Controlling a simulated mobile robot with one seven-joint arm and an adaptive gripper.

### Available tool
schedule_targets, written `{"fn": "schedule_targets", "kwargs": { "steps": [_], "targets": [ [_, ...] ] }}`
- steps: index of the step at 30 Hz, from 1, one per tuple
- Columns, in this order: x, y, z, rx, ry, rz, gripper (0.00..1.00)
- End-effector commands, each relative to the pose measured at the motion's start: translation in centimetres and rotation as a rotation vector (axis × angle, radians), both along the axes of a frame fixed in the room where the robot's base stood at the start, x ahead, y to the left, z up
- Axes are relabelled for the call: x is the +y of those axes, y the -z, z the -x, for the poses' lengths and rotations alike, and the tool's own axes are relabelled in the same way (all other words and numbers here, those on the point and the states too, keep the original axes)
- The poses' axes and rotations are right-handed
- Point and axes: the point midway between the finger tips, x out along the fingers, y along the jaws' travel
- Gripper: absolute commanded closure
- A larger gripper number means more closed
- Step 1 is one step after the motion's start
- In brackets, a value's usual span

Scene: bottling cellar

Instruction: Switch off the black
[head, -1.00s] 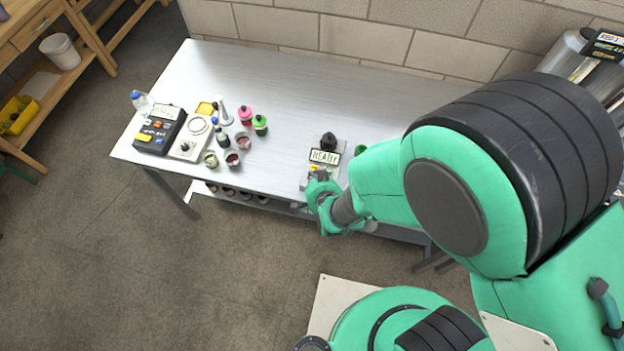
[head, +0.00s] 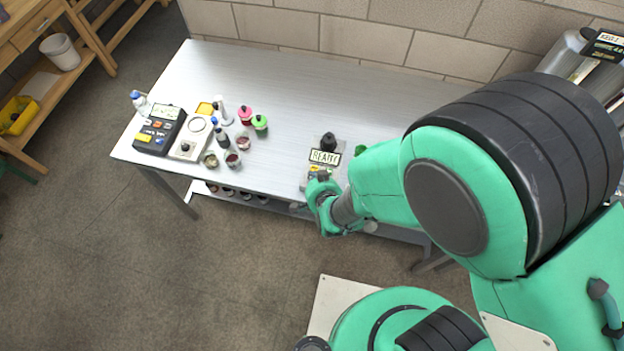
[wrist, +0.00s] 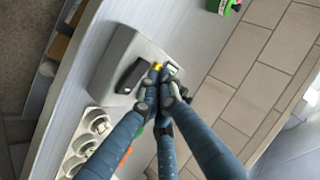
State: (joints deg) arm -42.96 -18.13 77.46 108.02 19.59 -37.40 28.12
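A grey box-shaped device with a READY display (head: 325,156) stands near the front edge of the steel bench; a black bottle-like or knob-like shape is just behind it. In the wrist view the grey device (wrist: 112,62) has a black rocker or lever (wrist: 133,76) on its top, with a small yellow part beside it. My gripper (wrist: 163,78) has its dark-blue fingers drawn together, tips beside the yellow part and just right of the black lever. Contact cannot be told. In the head view my gripper (head: 322,190) hangs at the device's front, hiding part of it.
At the bench's left stand a black meter (head: 160,130), a white plate device (head: 190,137), pink (head: 245,113) and green (head: 260,123) capped containers, and small jars. A holder with round openings (wrist: 84,140) is below the device. The bench's back middle is clear.

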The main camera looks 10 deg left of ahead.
Motion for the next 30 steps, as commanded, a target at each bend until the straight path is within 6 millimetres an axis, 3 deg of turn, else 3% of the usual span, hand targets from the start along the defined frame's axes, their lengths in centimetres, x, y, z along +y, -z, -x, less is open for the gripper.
{"fn": "schedule_targets", "kwargs": {
  "steps": [30],
  "targets": [
    [0.11, 0.93, -0.01, 0.0, 0.0, 0.0, 1.0]
  ]
}}
